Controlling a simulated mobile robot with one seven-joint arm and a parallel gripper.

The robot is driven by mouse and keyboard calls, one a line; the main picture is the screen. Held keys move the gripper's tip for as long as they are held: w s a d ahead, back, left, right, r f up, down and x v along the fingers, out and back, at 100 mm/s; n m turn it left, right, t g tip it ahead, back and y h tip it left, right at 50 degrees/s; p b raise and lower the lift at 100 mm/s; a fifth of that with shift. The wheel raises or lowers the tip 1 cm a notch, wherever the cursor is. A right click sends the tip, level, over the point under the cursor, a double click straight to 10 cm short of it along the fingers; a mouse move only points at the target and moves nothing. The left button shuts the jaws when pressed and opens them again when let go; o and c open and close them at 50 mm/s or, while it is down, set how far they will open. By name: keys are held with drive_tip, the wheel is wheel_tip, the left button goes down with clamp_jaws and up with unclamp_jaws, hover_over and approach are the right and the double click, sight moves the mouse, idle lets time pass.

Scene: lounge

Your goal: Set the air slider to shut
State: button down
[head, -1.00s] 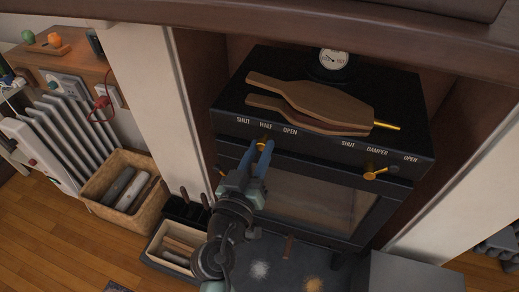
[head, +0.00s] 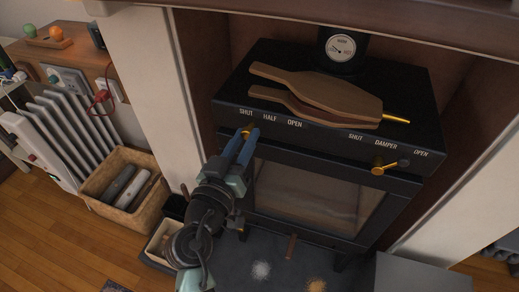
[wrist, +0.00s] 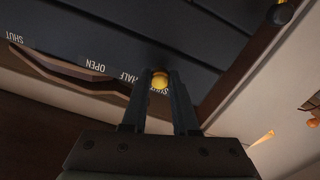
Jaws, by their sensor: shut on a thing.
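The air slider's brass knob (wrist: 160,80) is between my gripper's two fingertips in the wrist view. My gripper (head: 248,133) is shut on it at the left end of the stove's (head: 330,141) front. The knob sits below the SHUT label (head: 246,112), left of the HALF (head: 270,118) and OPEN (head: 294,123) labels. In the wrist view, it partly covers the SHUT lettering. The blue fingers hide most of the slider in the head view.
Wooden bellows (head: 325,94) lie on the stove top, with a round gauge (head: 342,47) behind. A brass damper lever (head: 384,168) is on the right of the front. A wicker basket (head: 146,215) and a white radiator (head: 81,130) stand at the left.

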drive_tip(key=shift+w+a, duration=0.2)
drive_tip(key=shift+a, duration=0.65)
drive_tip(key=c, duration=0.7)
unclamp_jaws()
drive_tip(key=shift+a, duration=0.1)
drive_tip(key=shift+s, duration=0.15)
drive_tip(key=v, duration=1.2)
drive_tip(key=shift+s, duration=0.3)
drive_tip(key=shift+a, duration=0.1)
